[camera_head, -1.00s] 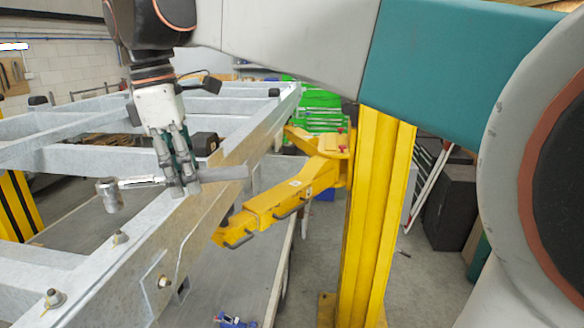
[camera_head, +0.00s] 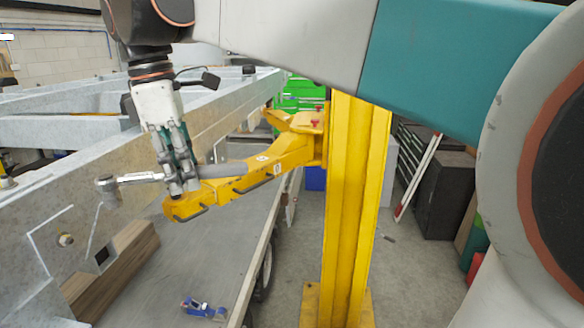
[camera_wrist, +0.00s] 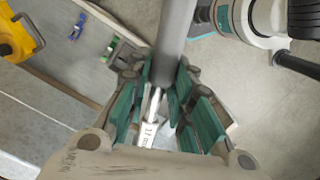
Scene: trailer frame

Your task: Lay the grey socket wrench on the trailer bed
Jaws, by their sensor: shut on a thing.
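My gripper (camera_head: 177,184) is shut on the grey socket wrench (camera_head: 140,178), and its fingers hide the middle of the wrench. In the head view the socket head points left and the grey handle points right. The wrench lies roughly level in the air, in front of the galvanized frame beam. In the wrist view the grey handle (camera_wrist: 175,40) runs up from between the green finger pads.
A yellow lift arm (camera_head: 240,178) reaches in close to the wrench from a yellow post (camera_head: 350,200). A wooden block (camera_head: 112,270) and a small blue tool (camera_head: 203,308) lie on the bed. Bare bed shows between and behind them.

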